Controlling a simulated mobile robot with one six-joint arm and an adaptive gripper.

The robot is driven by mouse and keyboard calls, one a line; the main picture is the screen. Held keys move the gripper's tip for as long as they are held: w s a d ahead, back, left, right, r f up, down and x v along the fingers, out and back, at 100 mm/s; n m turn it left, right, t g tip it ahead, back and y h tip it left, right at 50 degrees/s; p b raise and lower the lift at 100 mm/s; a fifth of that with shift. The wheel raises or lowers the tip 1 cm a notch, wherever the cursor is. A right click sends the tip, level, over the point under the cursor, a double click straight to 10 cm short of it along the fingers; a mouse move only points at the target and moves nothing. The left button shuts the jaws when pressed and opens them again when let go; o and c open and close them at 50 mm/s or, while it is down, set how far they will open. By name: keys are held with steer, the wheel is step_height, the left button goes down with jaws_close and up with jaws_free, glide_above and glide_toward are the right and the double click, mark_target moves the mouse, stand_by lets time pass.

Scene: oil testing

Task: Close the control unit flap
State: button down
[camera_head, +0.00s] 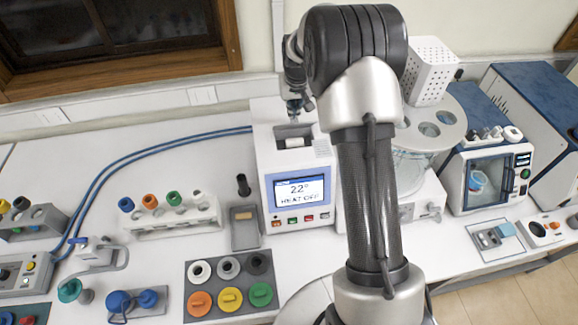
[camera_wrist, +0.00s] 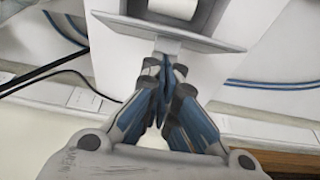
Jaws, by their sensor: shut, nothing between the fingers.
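The control unit (camera_head: 265,165) is a white box with a lit display (camera_head: 298,190) reading "22° HEAT OFF". A dark-edged opening (camera_head: 293,140) in its top shows a white roll-like part, which also shows in the wrist view (camera_wrist: 182,8). In the wrist view the flap (camera_wrist: 120,25), a thin grey plate with a small tab (camera_wrist: 168,46), stands open beside the opening. My gripper (camera_wrist: 165,65) is shut and empty, its fingertips right at the tab; I cannot tell whether they touch. In the head view my gripper (camera_head: 295,106) is small and above the unit's back.
My arm covers the middle right of the head view. A round-holed carousel (camera_head: 452,118) and a white perforated box (camera_head: 430,70) stand right of it. A rack with coloured caps (camera_head: 170,218) stands left of the unit. Blue hoses (camera_head: 150,150) run behind along the bench.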

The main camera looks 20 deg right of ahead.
stand_by(0.3)
steer(key=shift+s+a+f+b, duration=0.1)
steer(key=shift+s+f+b, duration=0.1)
steer(key=shift+s+b, duration=0.25)
steer(key=shift+s+a+f+b, duration=0.1)
steer(key=shift+s+f+b, duration=0.1)
steer(key=shift+s+b, duration=0.25)
step_height(320, 180, up, 9)
steer(key=p, duration=0.5)
steer(key=shift+r+p, duration=0.15)
steer(key=shift+p, duration=0.25)
